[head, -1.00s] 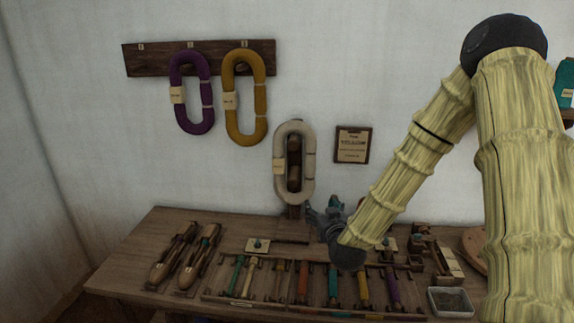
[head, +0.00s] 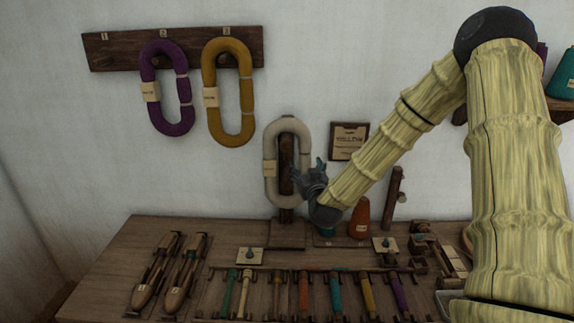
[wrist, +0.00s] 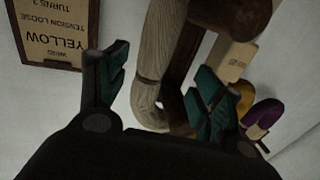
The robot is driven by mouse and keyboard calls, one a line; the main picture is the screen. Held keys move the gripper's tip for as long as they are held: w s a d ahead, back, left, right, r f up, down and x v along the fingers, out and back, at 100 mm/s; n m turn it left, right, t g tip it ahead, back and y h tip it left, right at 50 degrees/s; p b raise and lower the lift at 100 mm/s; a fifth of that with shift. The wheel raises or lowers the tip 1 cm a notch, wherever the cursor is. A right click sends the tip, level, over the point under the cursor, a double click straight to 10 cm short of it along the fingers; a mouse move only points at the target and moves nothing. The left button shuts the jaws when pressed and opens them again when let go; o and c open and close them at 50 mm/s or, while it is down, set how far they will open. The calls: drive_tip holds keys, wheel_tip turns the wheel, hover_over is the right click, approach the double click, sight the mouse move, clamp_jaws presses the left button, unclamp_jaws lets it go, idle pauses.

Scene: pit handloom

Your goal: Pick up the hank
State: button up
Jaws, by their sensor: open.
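A cream hank (head: 270,168) hangs as an upright loop on a dark wooden stand (head: 287,213) at the back of the bench. A paper tag is on its left side. My gripper (head: 314,172) is open and empty at the hank's right side. In the wrist view the open fingers of my gripper (wrist: 160,88) have one strand of the cream hank (wrist: 158,50) showing in the gap between them; whether it is between the tips or beyond them I cannot tell. A purple hank (head: 151,108) and a yellow hank (head: 246,95) hang on the wall rack.
The wooden rack (head: 110,52) is numbered. A sign reading YELLOW (head: 349,141) is on the wall right of the cream hank. An orange cone (head: 360,218) and a post (head: 393,195) stand right of my gripper. Bobbins (head: 304,295) and shuttles (head: 183,270) cover the bench front.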

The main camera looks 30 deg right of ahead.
sight(306, 162)
drive_tip(key=shift+w+d, duration=0.1)
drive_tip(key=shift+w, duration=0.2)
drive_tip(key=shift+w+d, duration=0.35)
drive_tip(key=shift+d, duration=0.05)
drive_tip(key=x, duration=0.2)
drive_tip(key=p+x, duration=0.1)
drive_tip(key=x, duration=0.1)
drive_tip(key=shift+d+f, duration=0.1)
drive_tip(key=shift+d, duration=0.15)
drive_tip(key=shift+c, duration=0.4)
drive_tip(key=c, duration=1.1)
